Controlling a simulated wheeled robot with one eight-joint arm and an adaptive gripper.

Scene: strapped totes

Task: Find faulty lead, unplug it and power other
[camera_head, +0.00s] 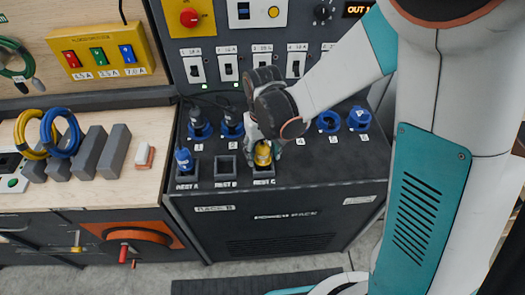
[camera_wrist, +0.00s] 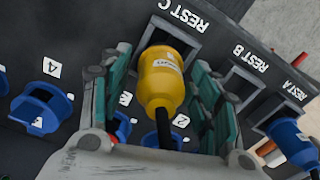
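A yellow plug (camera_head: 263,153) with a dark lead stands at REST C (camera_head: 264,181); it also shows in the wrist view (camera_wrist: 162,80), seated at or just over that square holder. My gripper (camera_head: 263,140) is around it, a finger on each side, with slim gaps that look open (camera_wrist: 162,70). A blue plug (camera_head: 184,160) stands in REST A. REST B (camera_head: 226,168) is empty. Dark-and-blue plugs with leads sit in socket 1 (camera_head: 199,124) and socket 2 (camera_head: 232,124). Socket 3 is hidden in the head view.
Numbered breaker switches (camera_head: 228,68) line the panel behind the sockets, with small green lights below some. A red emergency button (camera_head: 189,17) is above.

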